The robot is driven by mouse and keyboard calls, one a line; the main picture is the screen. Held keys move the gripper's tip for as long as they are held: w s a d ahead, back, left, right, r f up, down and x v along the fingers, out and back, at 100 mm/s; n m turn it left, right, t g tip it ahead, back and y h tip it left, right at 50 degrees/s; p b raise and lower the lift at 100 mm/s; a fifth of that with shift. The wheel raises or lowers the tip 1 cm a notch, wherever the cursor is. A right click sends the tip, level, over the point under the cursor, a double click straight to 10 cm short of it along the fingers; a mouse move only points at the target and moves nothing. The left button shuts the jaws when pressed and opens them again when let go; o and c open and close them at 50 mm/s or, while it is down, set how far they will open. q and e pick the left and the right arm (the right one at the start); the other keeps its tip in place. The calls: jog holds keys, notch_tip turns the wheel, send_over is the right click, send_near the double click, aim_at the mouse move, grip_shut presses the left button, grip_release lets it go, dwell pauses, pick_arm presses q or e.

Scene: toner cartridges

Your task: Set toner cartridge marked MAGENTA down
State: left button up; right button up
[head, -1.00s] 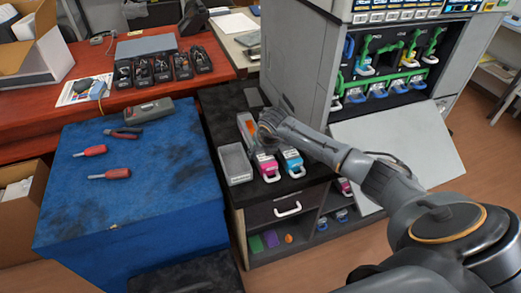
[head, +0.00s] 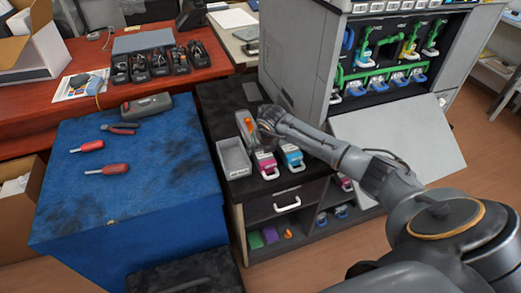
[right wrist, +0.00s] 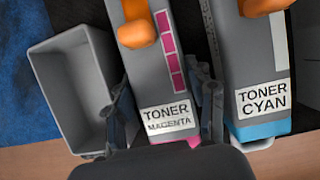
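The toner cartridge marked MAGENTA (head: 263,160) is grey with a magenta front end and a white handle. It is upright on the dark cabinet top (head: 240,187), between a grey open bin (head: 233,158) and the CYAN cartridge (head: 291,155). In the right wrist view the MAGENTA cartridge (right wrist: 160,80) shows its label and an orange knob. My right gripper (right wrist: 165,100) has one finger on each side of it, close against its sides, and looks shut on it. In the head view my right gripper (head: 262,125) hides part of the cartridge. My left gripper is not in view.
The CYAN cartridge (right wrist: 260,75) is close on the right and the grey bin (right wrist: 75,95) close on the left. A printer (head: 310,60) with an open front stands behind. A blue box (head: 140,190) with tools on it is at the left.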

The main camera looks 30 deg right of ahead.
jog(key=o, duration=0.4)
jog(key=shift+r, duration=0.1)
jog(key=shift+o, duration=0.2)
